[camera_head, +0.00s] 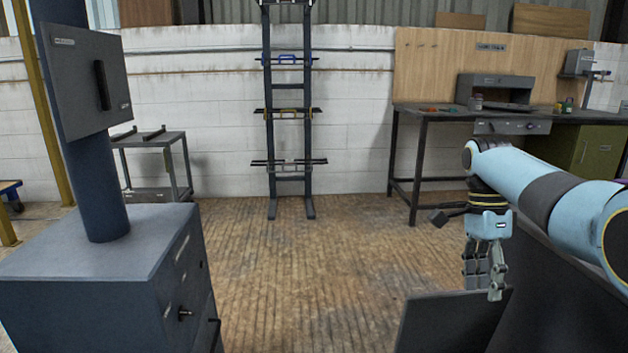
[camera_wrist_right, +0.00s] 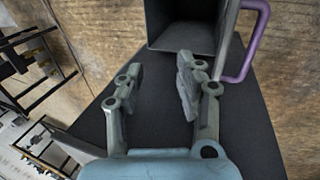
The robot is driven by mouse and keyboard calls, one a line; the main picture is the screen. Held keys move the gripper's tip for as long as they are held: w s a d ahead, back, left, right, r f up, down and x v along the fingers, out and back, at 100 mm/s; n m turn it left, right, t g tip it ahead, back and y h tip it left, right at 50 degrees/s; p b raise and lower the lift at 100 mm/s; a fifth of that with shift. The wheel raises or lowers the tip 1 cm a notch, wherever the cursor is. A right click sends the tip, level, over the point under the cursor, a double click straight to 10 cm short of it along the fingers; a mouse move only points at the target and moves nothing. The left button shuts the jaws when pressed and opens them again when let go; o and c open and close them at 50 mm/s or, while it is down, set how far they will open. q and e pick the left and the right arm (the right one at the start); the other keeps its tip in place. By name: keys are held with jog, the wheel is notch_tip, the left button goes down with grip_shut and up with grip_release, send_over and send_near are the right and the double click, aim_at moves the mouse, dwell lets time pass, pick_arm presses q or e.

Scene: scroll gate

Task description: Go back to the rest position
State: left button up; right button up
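My right gripper (camera_head: 485,285) points down at the right of the head view, above a dark flat surface (camera_head: 450,322). In the right wrist view the fingers of this gripper (camera_wrist_right: 157,75) stand apart with nothing between them, so it is open and empty. My right arm comes in from the right edge. My left arm and left gripper show in neither view.
A dark cabinet (camera_head: 110,275) with a post and panel (camera_head: 88,80) stands at the left. A ladder-like rack (camera_head: 288,130), a small cart (camera_head: 155,165) and a workbench (camera_head: 440,115) stand farther back. The wrist view shows a dark open box (camera_wrist_right: 185,35) and a purple handle (camera_wrist_right: 252,45). The middle floor is clear.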

jog(key=s+f+n+g, duration=0.1)
jog(key=s+f+g, duration=0.1)
jog(key=s+f, duration=1.3)
jog(key=s+f+n+g, duration=0.1)
jog(key=s+f+g, duration=0.1)
jog(key=s+f, duration=1.35)
jog(key=s+f+n+t, duration=0.1)
jog(key=s+f+n, duration=0.25)
jog(key=s, duration=0.75)
jog(key=s+f+n+t, duration=0.15)
jog(key=s+f, duration=0.25)
jog(key=s, duration=0.6)
jog(key=s+f+n, duration=0.4)
jog(key=s, duration=0.7)
jog(key=w+f+n+t, duration=0.1)
jog(key=w+n+t, duration=0.5)
jog(key=w, duration=0.1)
jog(key=shift+w+d+f+n+h, duration=0.15)
jog(key=shift+w+d+n+h, duration=0.15)
jog(key=shift+d+h, duration=0.1)
jog(key=shift+s, duration=0.1)
